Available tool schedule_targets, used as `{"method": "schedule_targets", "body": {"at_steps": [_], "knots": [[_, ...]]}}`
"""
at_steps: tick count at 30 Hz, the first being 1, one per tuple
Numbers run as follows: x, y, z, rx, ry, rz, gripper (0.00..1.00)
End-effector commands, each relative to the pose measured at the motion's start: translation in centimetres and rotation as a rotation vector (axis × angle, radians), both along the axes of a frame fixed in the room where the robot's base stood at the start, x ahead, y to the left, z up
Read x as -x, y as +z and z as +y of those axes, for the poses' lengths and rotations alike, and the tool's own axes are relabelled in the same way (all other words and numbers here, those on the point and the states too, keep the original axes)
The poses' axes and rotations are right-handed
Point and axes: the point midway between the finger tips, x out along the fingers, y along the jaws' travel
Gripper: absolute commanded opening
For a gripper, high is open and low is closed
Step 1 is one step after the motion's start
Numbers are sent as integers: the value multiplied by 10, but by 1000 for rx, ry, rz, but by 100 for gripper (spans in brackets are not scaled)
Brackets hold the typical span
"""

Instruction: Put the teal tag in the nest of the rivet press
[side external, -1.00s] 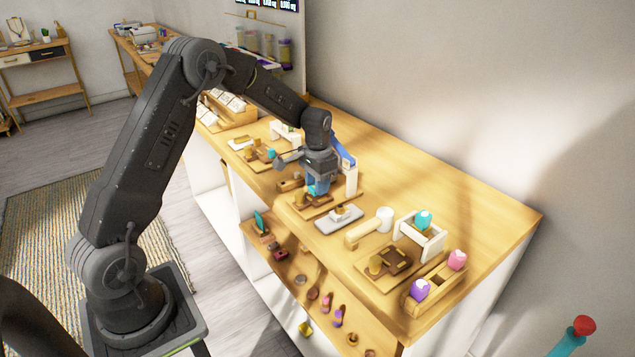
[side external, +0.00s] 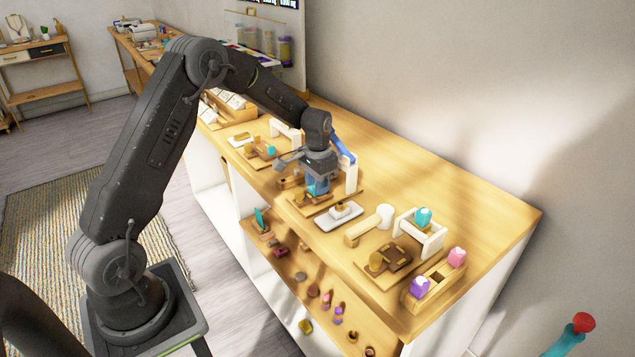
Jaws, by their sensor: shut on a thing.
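My gripper (side external: 319,188) points down over a wooden base (side external: 305,209) on the bench. It is shut on a small teal piece, which looks like the teal tag (side external: 318,190); the fingers hide most of it. The rivet press (side external: 351,176) stands just behind and right of the gripper, with a white upright and a blue lever (side external: 343,148). The nest is hidden behind the gripper, so I cannot tell whether the tag touches it.
A pale tray (side external: 325,225), a mallet (side external: 368,228) and a white frame (side external: 432,243) with a teal-topped stamp (side external: 423,217) stand to the right. A wooden rack (side external: 440,277) holds purple and pink stamps. Several small charms lie on the lower shelf. The back of the bench is clear.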

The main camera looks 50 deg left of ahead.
Motion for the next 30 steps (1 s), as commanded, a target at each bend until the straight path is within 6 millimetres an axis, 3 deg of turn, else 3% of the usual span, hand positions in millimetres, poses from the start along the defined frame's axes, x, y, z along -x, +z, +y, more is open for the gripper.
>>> {"method": "schedule_targets", "body": {"at_steps": [26, 27, 30], "knots": [[0, -5, 0, 0, 0, 1, 14], [0, -5, 0, 0, 0, 1, 32], [0, -5, 0, 0, 0, 1, 42]]}}
